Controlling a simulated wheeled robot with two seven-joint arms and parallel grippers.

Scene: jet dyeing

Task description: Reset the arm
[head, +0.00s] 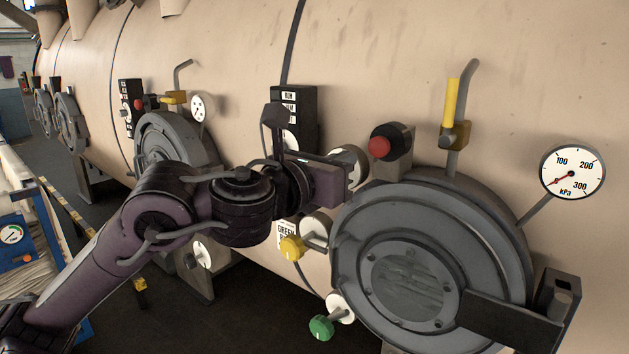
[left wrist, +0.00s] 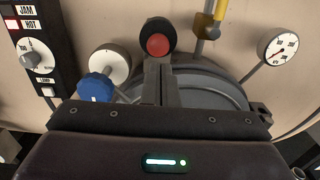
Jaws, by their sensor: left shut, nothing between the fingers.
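My left arm (head: 165,215) comes in from the left of the head view, bent at the wrist. Its gripper (head: 332,182) is in front of the machine, left of the round grey door (head: 430,255). Its fingertips cannot be made out there. In the left wrist view the two fingers of the left gripper (left wrist: 161,72) are together, with nothing between them. They point up toward the red button (left wrist: 158,45) and overlap the door behind. I cannot tell the gap to the button. My right gripper is in neither view.
A blue knob (left wrist: 96,88) is left of the fingers. A yellow knob (head: 292,247) and a green knob (head: 322,327) sit lower. A yellow-handled lever (head: 450,102) and a pressure gauge (head: 572,172) are above the door. A black dial panel (left wrist: 33,50) is at left.

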